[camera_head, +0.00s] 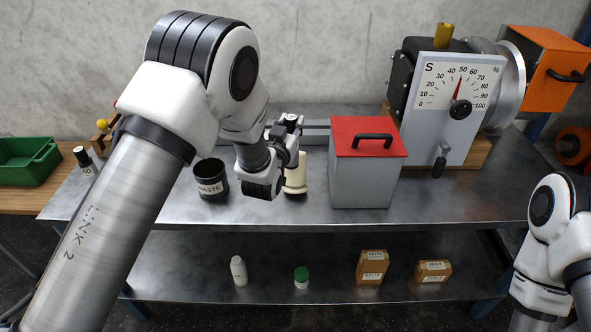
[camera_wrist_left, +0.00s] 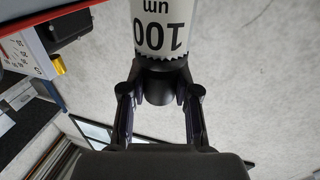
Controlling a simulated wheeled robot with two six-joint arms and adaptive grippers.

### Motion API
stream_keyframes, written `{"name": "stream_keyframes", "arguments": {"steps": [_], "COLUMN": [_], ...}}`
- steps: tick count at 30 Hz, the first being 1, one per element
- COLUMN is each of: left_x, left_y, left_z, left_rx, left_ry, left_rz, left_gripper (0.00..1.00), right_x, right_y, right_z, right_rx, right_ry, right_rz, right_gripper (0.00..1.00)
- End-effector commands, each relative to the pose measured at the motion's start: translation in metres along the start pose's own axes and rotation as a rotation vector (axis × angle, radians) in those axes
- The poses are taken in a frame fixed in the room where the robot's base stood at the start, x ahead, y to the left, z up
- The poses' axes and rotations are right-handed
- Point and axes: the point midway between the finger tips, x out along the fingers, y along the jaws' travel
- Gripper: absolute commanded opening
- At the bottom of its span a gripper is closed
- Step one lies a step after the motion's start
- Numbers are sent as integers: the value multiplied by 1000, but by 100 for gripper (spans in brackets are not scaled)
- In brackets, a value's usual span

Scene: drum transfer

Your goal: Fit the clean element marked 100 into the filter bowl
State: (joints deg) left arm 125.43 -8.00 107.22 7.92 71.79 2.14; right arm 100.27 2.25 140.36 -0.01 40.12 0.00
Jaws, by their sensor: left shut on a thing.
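The element marked 100 (camera_wrist_left: 161,30) is a white cylinder with a toothed dark end cap and a dark knob, seen in the left wrist view. Its lettering appears upside down there. My left gripper (camera_wrist_left: 159,92) is shut on the dark knob. In the head view my left gripper (camera_head: 285,152) is above the bench, right of the waste pot. A cream cylinder (camera_head: 298,172) shows just beside and below it, partly covered by the fingers; I cannot tell whether it is the held element. I cannot make out the filter bowl. My right gripper is out of view.
A black pot marked WASTE (camera_head: 211,184) stands left of the gripper. A grey box with a red lid (camera_head: 367,180) stands to its right, before a dial unit (camera_head: 460,105). An element marked 80 (camera_head: 86,163) and a green crate (camera_head: 28,162) are at left.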

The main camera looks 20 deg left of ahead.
Motion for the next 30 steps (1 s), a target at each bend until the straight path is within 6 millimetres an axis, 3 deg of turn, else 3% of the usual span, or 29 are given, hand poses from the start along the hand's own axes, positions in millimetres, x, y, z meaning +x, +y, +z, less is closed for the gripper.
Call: {"name": "stream_keyframes", "arguments": {"steps": [3, 13, 30], "left_x": [0, -1, -1], "left_y": [0, 0, 0], "left_z": [27, 81, 95], "left_rx": [0, -1, -1], "left_ry": [-4, -2, 1], "left_rz": [0, -1, 0], "left_gripper": [0, 0, 0], "right_x": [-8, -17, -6], "right_y": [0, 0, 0], "right_z": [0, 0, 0], "right_rx": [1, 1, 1], "right_ry": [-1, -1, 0], "right_rz": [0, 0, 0], "right_gripper": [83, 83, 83]}}
